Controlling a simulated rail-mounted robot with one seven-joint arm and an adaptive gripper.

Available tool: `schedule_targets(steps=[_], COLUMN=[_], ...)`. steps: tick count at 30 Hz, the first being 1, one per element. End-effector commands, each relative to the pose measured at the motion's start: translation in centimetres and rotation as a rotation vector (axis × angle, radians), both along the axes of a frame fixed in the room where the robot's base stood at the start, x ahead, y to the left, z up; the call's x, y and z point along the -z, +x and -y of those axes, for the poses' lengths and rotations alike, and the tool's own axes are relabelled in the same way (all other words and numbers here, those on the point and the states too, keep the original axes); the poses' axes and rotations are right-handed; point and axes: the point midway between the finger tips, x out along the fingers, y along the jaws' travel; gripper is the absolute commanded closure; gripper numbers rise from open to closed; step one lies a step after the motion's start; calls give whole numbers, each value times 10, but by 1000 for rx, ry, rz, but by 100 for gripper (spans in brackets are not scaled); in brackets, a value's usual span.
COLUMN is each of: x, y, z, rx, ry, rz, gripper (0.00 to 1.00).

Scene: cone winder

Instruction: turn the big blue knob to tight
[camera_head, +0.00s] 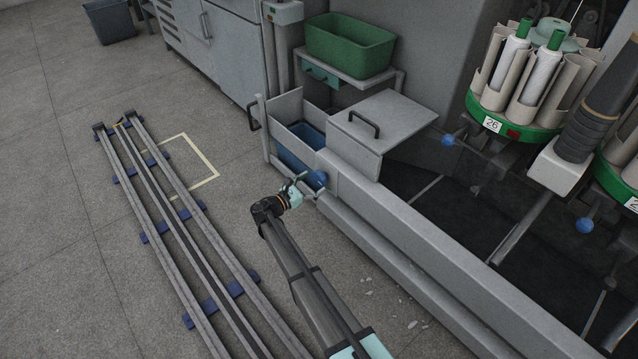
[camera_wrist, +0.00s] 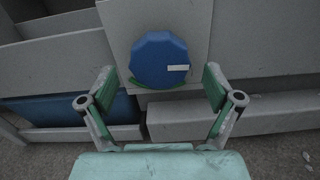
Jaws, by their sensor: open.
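The big blue knob (camera_wrist: 159,60) is many-sided and sits on a grey plate (camera_wrist: 196,22) of the machine in the wrist view. A white mark on the knob points to the right. A green arc (camera_wrist: 165,86) shows on the plate just below the knob. In the head view the knob (camera_head: 317,179) is at the lower end of the machine front, beside my gripper (camera_head: 303,184). In the wrist view my gripper (camera_wrist: 161,92) is open, its fingers spread to the left and right of the knob, not visibly touching it. No lettering is readable.
An open drawer with a blue bin (camera_head: 300,146) stands just behind the knob. A grey lid with a handle (camera_head: 382,125) is to its right. Smaller blue balls (camera_head: 448,140) sit on levers farther right. Floor rails (camera_head: 180,230) lie to the left.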

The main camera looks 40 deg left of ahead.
Motion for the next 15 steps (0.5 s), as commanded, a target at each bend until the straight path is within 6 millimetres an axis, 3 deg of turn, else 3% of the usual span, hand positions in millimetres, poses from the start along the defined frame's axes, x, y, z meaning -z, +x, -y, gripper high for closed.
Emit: schedule_targets(steps=[6,15], x=[1,0], y=[24,30], z=[4,5], rx=[0,-1], ry=[1,0], rz=[0,0], gripper=[10,10])
